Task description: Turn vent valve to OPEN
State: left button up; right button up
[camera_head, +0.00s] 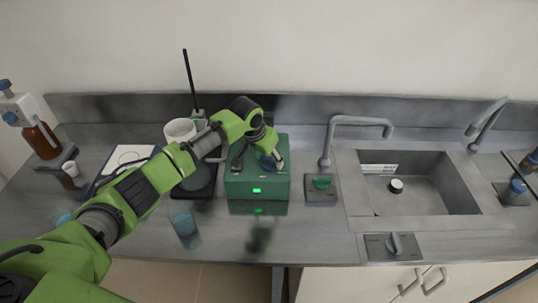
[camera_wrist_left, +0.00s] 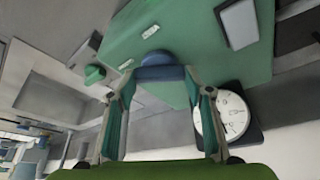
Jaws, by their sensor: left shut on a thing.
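A green box (camera_head: 257,207) with a lit green display stands on the bench. On its top is a blue knob (camera_head: 267,162), which I take to be the vent valve, partly hidden by the gripper. My left gripper (camera_head: 262,160) reaches down over the box from the left, shut on the knob. In the left wrist view the blue knob (camera_wrist_left: 157,62) sits between the two fingertips (camera_wrist_left: 160,76). My right gripper is not in view.
A stand with a tall black rod (camera_head: 188,78) and a white vessel (camera_head: 180,129) are left of the box. A blue-tinted cup (camera_head: 185,224) is in front. A sink (camera_head: 425,188) and faucet (camera_head: 352,119) are at right. The bench right of the box has some clear room.

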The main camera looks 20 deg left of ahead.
pick_arm(q)
jog(key=m+h, duration=0.1)
jog(key=m, duration=0.2)
jog(key=shift+a, duration=0.1)
jog(key=m+g+h+b, duration=0.1)
jog(key=m+b, duration=0.1)
jog(key=shift+w+f+m, duration=0.1)
jog(key=shift+f+m, duration=0.05)
jog(key=shift+m, duration=0.15)
jog(key=m+g+b, duration=0.1)
jog(key=m+b, duration=0.2)
jog(key=shift+w+h, duration=0.1)
jog(key=shift+h, duration=0.3)
jog(key=shift+a+m+g+b, duration=0.1)
jog(key=shift+m+g+b, duration=0.4)
jog(key=shift+m+b, duration=1.05)
jog(key=o, duration=1.1)
